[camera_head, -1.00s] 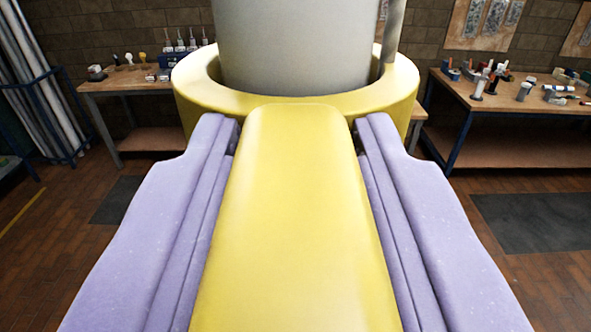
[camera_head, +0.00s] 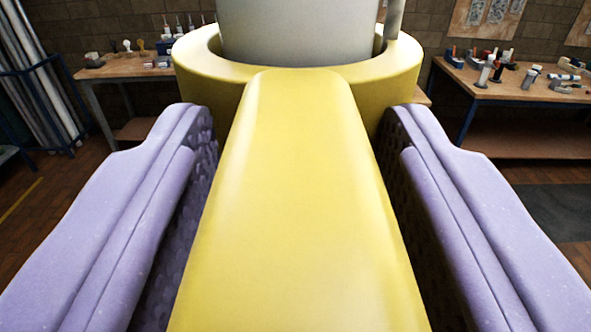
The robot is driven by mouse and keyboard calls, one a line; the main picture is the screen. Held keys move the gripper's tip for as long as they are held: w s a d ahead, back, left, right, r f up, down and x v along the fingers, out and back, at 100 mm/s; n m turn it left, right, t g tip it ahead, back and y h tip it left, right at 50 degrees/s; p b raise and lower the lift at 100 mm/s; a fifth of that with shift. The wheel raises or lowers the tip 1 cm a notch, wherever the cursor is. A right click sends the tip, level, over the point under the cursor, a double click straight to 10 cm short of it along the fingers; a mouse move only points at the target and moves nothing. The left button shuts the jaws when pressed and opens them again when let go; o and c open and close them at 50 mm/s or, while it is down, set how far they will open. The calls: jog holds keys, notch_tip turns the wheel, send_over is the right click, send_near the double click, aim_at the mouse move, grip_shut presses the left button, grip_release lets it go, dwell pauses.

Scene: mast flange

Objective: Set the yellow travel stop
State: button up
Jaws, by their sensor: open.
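The yellow travel stop is a thick ring (camera_head: 205,72) around a grey mast (camera_head: 297,32), with a long yellow arm (camera_head: 295,190) reaching from it toward the camera. My gripper (camera_head: 297,125) is open. Its two lilac padded jaws stand on either side of the yellow arm, with a dark gap between each jaw's textured inner face and the arm. The jaw tips are close to the front of the ring. The ring's rear is hidden behind the mast.
A thin grey rod (camera_head: 395,20) stands beside the mast on the right. A workbench with tools (camera_head: 515,95) is at the back right, another bench (camera_head: 130,70) at the back left. A blue rack (camera_head: 40,95) holds pale tubes at the far left.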

jog(key=s+b, duration=0.1)
jog(key=s, duration=0.6)
jog(key=shift+s+a, duration=0.15)
jog(key=shift+s, duration=0.1)
jog(key=shift+s+f, duration=0.1)
